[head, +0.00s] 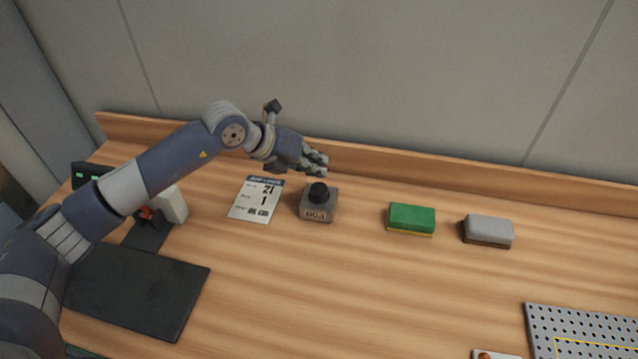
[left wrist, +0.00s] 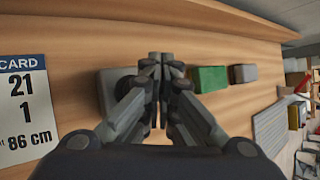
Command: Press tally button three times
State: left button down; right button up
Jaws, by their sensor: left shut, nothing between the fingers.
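The tally counter (head: 318,207) is a small grey box with a black round button (head: 319,192) on top and a small number window in front. The window seems to read 003, but the digits are small. My left gripper (head: 322,164) is shut and empty. In the head view it shows just behind and above the button, apart from it. In the left wrist view, the shut fingers (left wrist: 160,62) cover part of the counter (left wrist: 112,90) and most of its button. My right gripper is not in view.
A job card (head: 256,199) lies left of the counter, reading 21 and 1. A green sponge (head: 411,218) and a grey block (head: 488,230) lie to the right. A dark mat (head: 135,290) and a perforated plate (head: 590,325) are nearer. A raised wooden edge (head: 420,168) runs behind.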

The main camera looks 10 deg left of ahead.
aim_at(316, 185)
pick_arm(q)
notch_tip(316, 185, up, 3)
jog(key=shift+r+p, duration=0.2)
jog(key=shift+p, duration=0.5)
jog(key=shift+f, duration=0.1)
